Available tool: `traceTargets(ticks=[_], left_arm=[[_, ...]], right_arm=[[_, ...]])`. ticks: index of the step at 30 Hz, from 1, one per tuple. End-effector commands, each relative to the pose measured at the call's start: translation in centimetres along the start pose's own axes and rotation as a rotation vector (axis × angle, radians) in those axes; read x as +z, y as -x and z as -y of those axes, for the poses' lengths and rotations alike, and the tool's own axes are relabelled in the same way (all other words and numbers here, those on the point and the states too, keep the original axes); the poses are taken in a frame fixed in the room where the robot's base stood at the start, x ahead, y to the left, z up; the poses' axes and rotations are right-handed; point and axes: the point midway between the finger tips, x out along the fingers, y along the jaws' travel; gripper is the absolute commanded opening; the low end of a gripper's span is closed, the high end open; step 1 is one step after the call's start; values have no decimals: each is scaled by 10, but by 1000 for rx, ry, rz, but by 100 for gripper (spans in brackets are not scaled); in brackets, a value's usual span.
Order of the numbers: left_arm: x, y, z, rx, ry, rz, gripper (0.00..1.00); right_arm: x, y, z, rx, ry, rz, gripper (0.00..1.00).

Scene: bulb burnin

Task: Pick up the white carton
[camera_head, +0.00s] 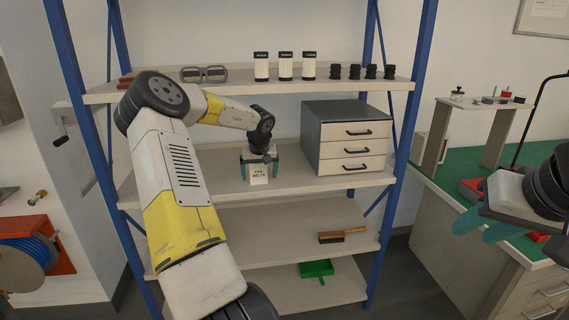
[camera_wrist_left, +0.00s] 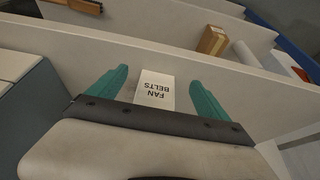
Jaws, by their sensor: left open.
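The white carton (camera_head: 259,176), labelled "FAN BELTS", stands on the middle shelf, left of a grey drawer cabinet. My left gripper (camera_head: 260,168) is open at the carton, with one teal finger on each side. In the left wrist view the white carton (camera_wrist_left: 155,90) lies between the fingers of my left gripper (camera_wrist_left: 156,92), with a visible gap on both sides. Its lower part is hidden there by the gripper body. My right gripper (camera_head: 484,228) is at the far right, over the green bench, with its teal fingers apart and nothing seen between them.
The grey cabinet (camera_head: 345,138) with three drawers stands close right of the carton. The upper shelf (camera_head: 225,89) above holds glasses, white-and-black boxes and black parts. A brush (camera_head: 345,235) and green dustpan (camera_head: 317,269) lie lower. Blue posts (camera_head: 408,110) frame the rack.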

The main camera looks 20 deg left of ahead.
Motion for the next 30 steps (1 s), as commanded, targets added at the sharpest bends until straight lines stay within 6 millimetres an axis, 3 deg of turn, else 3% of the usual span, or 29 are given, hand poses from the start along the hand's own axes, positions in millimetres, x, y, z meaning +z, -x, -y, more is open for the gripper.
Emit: traceTargets(ticks=[6,14,24,30], left_arm=[[-32,-14,-1,1,2,-1,89],[-47,-19,-1,0,0,-3,89],[-86,-36,-1,1,2,-2,89],[-85,-47,0,-1,-1,-2,89]], right_arm=[[0,0,0,0,0,0,36],[0,0,0,0,0,0,36],[0,0,0,0,0,0,36],[0,0,0,0,0,0,36]])
